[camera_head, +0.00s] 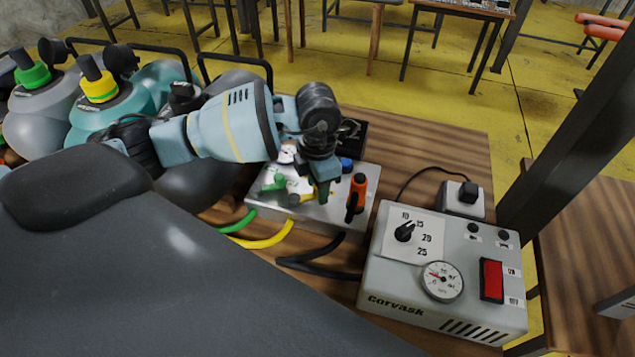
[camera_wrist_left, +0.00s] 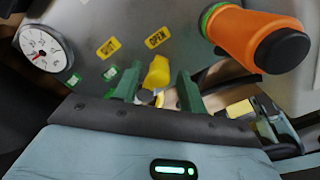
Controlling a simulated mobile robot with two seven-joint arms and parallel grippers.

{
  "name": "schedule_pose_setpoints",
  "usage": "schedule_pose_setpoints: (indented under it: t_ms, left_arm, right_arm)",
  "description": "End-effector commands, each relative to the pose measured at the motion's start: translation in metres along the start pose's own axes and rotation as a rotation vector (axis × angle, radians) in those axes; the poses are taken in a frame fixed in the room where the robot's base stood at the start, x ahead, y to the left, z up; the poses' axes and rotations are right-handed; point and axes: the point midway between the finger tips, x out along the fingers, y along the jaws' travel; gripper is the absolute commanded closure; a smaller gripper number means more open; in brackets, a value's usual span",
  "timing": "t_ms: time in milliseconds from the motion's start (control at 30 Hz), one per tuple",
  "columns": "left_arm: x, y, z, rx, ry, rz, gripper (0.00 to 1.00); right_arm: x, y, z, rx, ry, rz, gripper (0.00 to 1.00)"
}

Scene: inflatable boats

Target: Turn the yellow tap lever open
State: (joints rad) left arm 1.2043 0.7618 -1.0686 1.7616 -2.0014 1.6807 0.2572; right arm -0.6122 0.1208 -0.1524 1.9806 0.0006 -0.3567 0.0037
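The yellow tap lever (camera_wrist_left: 157,72) shows in the left wrist view, with its free end just below the yellow OPEN label (camera_wrist_left: 158,38). The yellow SHUT label (camera_wrist_left: 109,47) is to its left. My left gripper (camera_wrist_left: 158,88) is open, its green-padded fingers on either side of the lever with gaps showing. I cannot tell how deep the lever sits between them. In the head view, my left gripper (camera_head: 322,192) points down over the grey tap panel (camera_head: 325,218) and partly hides the yellow tap (camera_head: 303,199). My right gripper is not in view.
An orange-handled valve (camera_head: 356,193) stands close right of the gripper. A green tap (camera_head: 273,185) is to its left. Yellow and green hoses (camera_head: 265,240) leave the panel's front. A grey pump box (camera_head: 440,270) with a gauge and red switch stands to the right.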

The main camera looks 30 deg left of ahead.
Motion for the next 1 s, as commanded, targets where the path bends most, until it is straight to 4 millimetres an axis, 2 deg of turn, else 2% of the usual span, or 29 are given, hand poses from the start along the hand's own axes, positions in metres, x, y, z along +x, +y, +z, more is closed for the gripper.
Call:
schedule_pose_setpoints:
  t_ms: [367,800,1000]
  left_arm:
    - [-0.005,0.001,0.001,-0.002,-0.002,0.001,0.56]
    - [-0.068,0.000,0.001,-0.001,-0.003,0.002,0.56]
    - [-0.078,0.000,0.000,0.000,-0.001,0.001,0.56]
  right_arm:
    - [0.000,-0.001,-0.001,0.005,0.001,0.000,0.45]
    - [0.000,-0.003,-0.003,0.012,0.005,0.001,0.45]
    - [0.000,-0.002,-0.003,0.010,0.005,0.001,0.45]
